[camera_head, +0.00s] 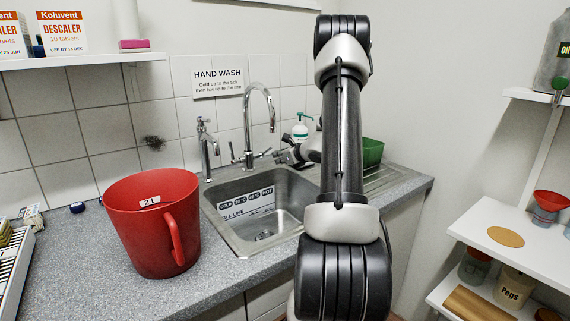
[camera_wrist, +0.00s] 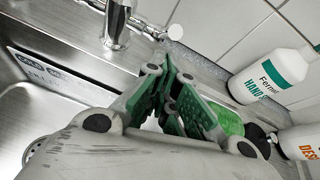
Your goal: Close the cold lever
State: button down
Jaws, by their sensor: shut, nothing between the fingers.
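The gooseneck mixer tap (camera_head: 262,108) stands behind the sink, with one lever (camera_head: 235,157) at its left and another (camera_head: 263,153) at its right. I see no marking on either lever that tells which is cold. My gripper (camera_head: 280,156) is at the right of the tap, close to the right lever's end. In the wrist view, the tap base (camera_wrist: 116,24) shows, and a chrome lever (camera_wrist: 158,33) reaches from it towards my fingers. My gripper (camera_wrist: 178,72) is shut and empty, its green-padded fingers just short of the lever tip; contact cannot be told.
The steel sink (camera_head: 225,222) holds a strip (camera_head: 247,202) marked from cold to hot. A red jug (camera_head: 150,225) stands left of it. A smaller tap (camera_head: 207,150) is at the left. A soap bottle (camera_wrist: 268,75) and a green container (camera_head: 372,152) stand near my gripper.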

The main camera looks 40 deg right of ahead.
jog(key=shift+w+r, duration=0.2)
jog(key=shift+r, duration=0.15)
jog(key=shift+a+r, duration=0.1)
jog(key=shift+w+r+g, duration=0.2)
jog(key=shift+r+g, duration=0.3)
jog(key=shift+g, duration=0.1)
jog(key=w+r+g, duration=0.1)
jog(key=w+r, duration=0.4)
jog(key=shift+w+d+r+g, duration=0.2)
jog(key=shift+w+r+g, duration=0.05)
jog(key=shift+g, duration=0.15)
dwell(0.7)
dwell(0.6)
